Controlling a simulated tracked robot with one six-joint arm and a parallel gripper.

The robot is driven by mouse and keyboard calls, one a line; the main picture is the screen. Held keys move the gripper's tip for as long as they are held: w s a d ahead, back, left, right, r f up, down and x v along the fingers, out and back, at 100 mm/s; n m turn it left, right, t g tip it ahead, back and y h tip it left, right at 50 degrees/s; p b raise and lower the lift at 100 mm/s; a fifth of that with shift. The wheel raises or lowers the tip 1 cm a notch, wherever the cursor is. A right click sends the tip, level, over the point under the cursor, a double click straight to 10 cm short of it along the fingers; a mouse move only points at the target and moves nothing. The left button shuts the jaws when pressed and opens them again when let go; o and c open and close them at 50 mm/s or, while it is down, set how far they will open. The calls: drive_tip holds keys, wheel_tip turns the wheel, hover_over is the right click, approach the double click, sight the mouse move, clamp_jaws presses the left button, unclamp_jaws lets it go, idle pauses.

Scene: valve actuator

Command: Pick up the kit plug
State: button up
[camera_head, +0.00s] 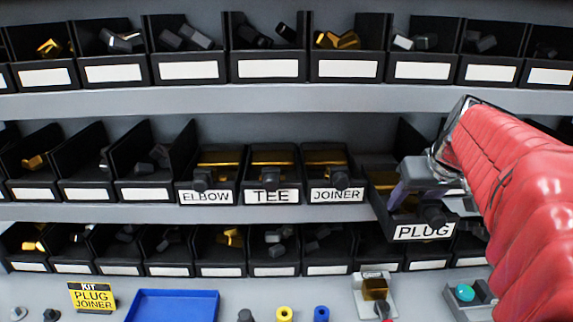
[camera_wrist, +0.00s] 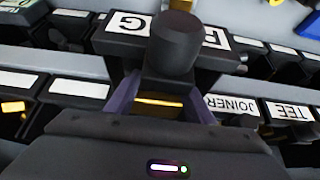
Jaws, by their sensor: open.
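The bin labelled PLUG (camera_head: 423,232) juts forward of its neighbours on the middle shelf, tilted. Its label also shows upside down in the wrist view (camera_wrist: 128,23). A dark round knob (camera_head: 433,214) stands at its front; in the wrist view the knob (camera_wrist: 176,45) hides the middle of the label. Brass (camera_head: 382,178) shows inside the bin. My gripper (camera_head: 408,188) is open, its purple-grey fingers reaching down at the bin. In the wrist view the fingers (camera_wrist: 160,98) lie either side of a brass strip (camera_wrist: 158,103). I cannot tell whether they touch it.
ELBOW (camera_head: 205,198), TEE (camera_head: 270,198) and JOINER (camera_head: 336,195) bins stand to the left. A yellow card (camera_head: 92,298) reads KIT PLUG JOINER, beside a blue tray (camera_head: 170,306) on the bench. A brass-topped fixture (camera_head: 374,288) stands below the PLUG bin. Shelves with bins lie above and below.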

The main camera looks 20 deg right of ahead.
drive_tip(key=shift+d+f, duration=0.1)
drive_tip(key=shift+f, duration=0.05)
drive_tip(key=shift+c, duration=0.5)
clamp_jaws()
idle(0.4)
